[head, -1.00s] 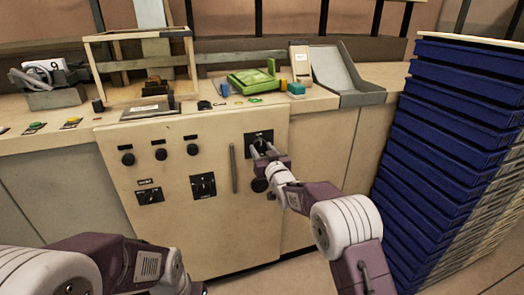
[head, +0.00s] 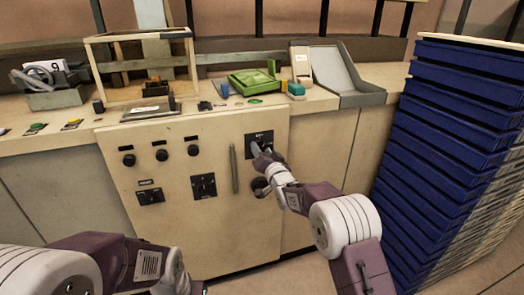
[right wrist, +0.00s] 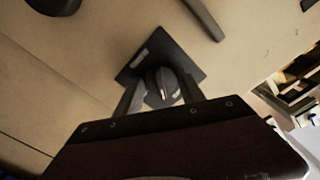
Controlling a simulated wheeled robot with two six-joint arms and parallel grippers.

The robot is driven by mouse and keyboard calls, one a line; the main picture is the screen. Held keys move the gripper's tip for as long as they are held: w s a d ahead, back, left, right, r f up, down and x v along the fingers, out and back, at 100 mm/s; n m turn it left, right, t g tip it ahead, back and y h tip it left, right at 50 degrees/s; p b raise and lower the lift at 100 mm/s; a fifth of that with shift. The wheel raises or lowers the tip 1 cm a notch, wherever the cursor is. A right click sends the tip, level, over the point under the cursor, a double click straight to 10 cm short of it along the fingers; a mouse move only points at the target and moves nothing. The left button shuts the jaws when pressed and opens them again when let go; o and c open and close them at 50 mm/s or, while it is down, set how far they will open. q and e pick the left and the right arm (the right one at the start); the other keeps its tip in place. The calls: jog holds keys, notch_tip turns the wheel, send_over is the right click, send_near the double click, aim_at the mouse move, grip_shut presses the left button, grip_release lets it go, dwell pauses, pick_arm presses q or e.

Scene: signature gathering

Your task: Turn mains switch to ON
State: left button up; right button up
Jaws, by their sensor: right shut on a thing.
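The mains switch is a dark square plate with a black rotary knob, on the upper right of the cream cabinet front (head: 222,225). In the head view the plate (head: 266,138) shows above my right gripper (head: 258,152), which hides most of the knob. In the right wrist view the knob (right wrist: 163,84), with a pale pointer line, sits between the two fingers of my right gripper (right wrist: 161,95). The gripper is shut on this knob. The plate looks tilted in that view. I cannot read the switch position. My left arm shows at the bottom left; its gripper is out of view.
A vertical handle (head: 234,168) is left of the switch, and a round black knob (head: 261,187) is below it. Another rotary switch (head: 203,187) is further left. A tall stack of blue trays (head: 450,130) stands at the right. Small items lie on the counter above.

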jog(key=m, duration=0.5)
jog(key=shift+r+m+p, duration=0.1)
jog(key=shift+m+p, duration=0.2)
jog(key=shift+p, duration=0.05)
jog(key=m, duration=0.5)
jog(key=shift+m+p, duration=0.3)
jog(key=o, duration=1.3)
jog(key=shift+o, duration=0.2)
jog(key=shift+s, duration=0.15)
jog(key=shift+s+d, duration=0.15)
jog(key=shift+s, duration=0.15)
jog(key=v, duration=0.8)
